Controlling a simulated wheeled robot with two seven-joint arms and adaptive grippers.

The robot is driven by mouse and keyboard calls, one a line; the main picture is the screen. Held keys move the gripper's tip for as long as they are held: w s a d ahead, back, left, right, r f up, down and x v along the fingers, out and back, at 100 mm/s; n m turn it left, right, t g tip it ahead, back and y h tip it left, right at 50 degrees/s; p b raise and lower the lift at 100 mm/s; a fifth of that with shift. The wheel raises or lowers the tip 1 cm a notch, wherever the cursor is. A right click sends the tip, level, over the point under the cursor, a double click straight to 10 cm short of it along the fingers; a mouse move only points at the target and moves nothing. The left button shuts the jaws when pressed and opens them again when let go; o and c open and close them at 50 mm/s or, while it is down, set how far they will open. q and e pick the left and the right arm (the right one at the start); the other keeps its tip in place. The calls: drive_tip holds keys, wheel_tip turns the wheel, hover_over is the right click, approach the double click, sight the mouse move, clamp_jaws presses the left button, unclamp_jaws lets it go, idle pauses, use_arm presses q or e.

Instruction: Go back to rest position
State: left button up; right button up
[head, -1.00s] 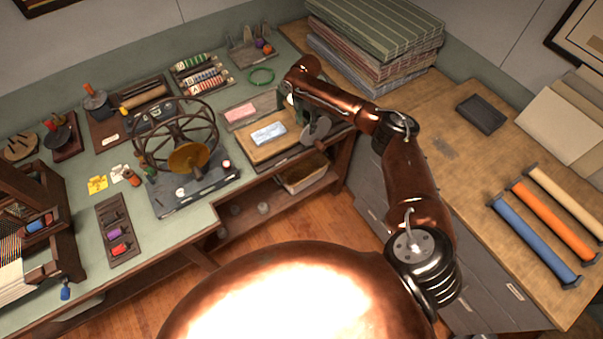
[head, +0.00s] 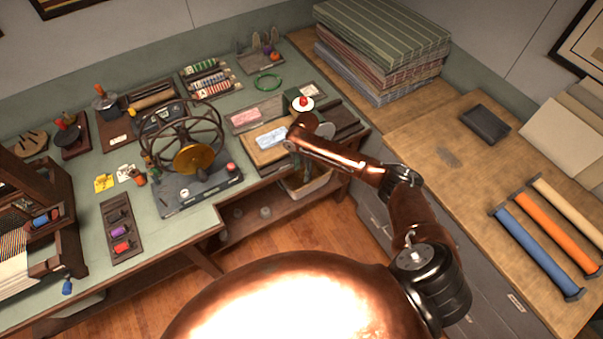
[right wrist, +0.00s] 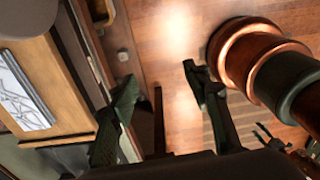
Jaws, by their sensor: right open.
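My right gripper (right wrist: 160,92) is open and empty in the right wrist view, with its two dark fingers apart above the wooden floor. In the head view my copper right arm reaches up from the lower right, and its wrist end is at the front edge of the green-topped workbench (head: 185,228), beside a wooden board with a blue-white printed block (head: 271,136). My left gripper is not in view.
A spoked wheel press (head: 183,150) stands mid-bench. Stacked striped fabric (head: 385,45) lies at the back corner. Blue, orange and cream rolls (head: 535,250) lie on the wooden counter (head: 450,200) at right. The wooden floor (head: 255,238) shows free room before the bench.

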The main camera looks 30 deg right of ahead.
drive_tip(key=shift+s+a+f, duration=0.2)
drive_tip(key=shift+s, duration=0.05)
idle(0.4)
drive_tip(key=s+d+f+m+t+b, duration=0.1)
drive_tip(key=s+f+m+b, duration=0.15)
drive_tip(key=f, duration=0.75)
drive_tip(key=s+d+f+m+b, duration=0.1)
drive_tip(key=d+f+m, duration=0.15)
drive_tip(key=f, duration=0.65)
drive_tip(key=s+d+f+m+t+b, duration=0.1)
drive_tip(key=s+d+f+m+b, duration=0.15)
drive_tip(key=s+f, duration=0.6)
drive_tip(key=s+d+f+m+b, duration=0.1)
drive_tip(key=s+f+m, duration=0.35)
drive_tip(key=f, duration=0.65)
drive_tip(key=s+a+f+m+b, duration=0.1)
drive_tip(key=s+f, duration=0.5)
drive_tip(key=s, duration=0.7)
drive_tip(key=s+a+f+m+b, duration=0.1)
drive_tip(key=s+f+m+b, duration=0.1)
drive_tip(key=s+f, duration=0.5)
drive_tip(key=s+a+f+m+b, duration=0.1)
drive_tip(key=s+f, duration=0.5)
drive_tip(key=s, duration=1.3)
drive_tip(key=shift+s+f+m+g+h+b, duration=0.15)
drive_tip(key=shift+m+g+h+b, duration=0.35)
drive_tip(key=shift+m, duration=0.7)
